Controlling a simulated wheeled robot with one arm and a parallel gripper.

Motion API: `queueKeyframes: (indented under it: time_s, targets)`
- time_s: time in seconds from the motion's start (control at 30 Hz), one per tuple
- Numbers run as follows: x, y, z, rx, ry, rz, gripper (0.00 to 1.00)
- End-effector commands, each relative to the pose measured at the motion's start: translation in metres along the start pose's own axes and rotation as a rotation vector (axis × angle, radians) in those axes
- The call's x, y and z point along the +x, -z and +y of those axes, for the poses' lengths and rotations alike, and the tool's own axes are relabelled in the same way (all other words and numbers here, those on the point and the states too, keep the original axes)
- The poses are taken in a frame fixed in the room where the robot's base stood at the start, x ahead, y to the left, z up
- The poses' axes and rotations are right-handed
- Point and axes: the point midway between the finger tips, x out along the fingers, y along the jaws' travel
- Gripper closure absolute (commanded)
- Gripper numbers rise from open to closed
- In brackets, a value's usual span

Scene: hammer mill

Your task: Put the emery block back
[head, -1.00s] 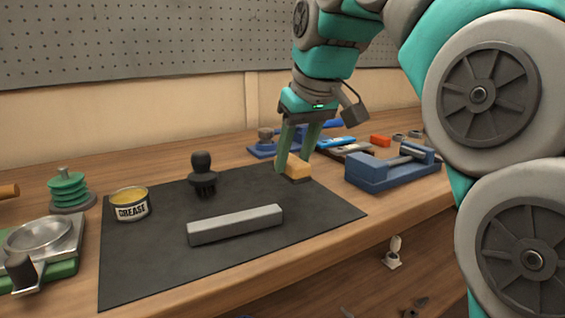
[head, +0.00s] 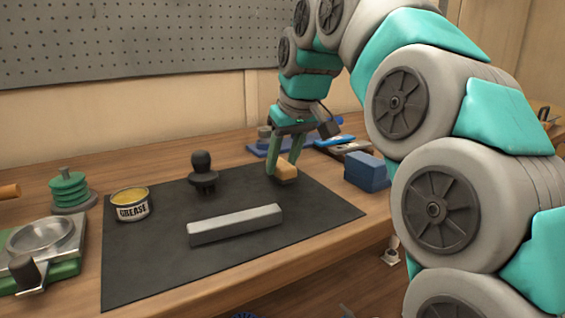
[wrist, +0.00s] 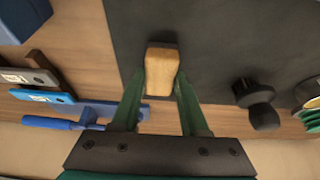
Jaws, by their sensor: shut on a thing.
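The emery block (head: 287,169) appears to be the small tan block with a dark underside. It is at the back right part of the dark mat (head: 150,260). My gripper (head: 282,163) is shut on it, with green fingers on either side. The wrist view shows the block (wrist: 161,70) between the fingertips of my gripper (wrist: 161,82), over the mat near its edge. I cannot tell whether its underside touches the mat.
On the mat are a grey bar (head: 235,225), a dark knobbed tool (head: 203,175) and a grease tin (head: 131,204). Blue tools (head: 335,141) lie behind. The mat's front is clear.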

Motion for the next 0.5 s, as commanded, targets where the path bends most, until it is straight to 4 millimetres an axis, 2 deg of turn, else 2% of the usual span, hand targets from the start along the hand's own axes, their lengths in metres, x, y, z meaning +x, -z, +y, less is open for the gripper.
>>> queueKeyframes:
  time_s: [0.43,0.47,0.5]
  targets:
    - [0.0087,-0.0037,-0.0003,0.0,0.0,-0.002,1.0]
    - [0.0089,-0.0037,-0.0003,0.0,0.0,-0.002,0.55]
    - [0.0084,-0.0034,-0.0004,0.0,0.0,-0.002,0.51]
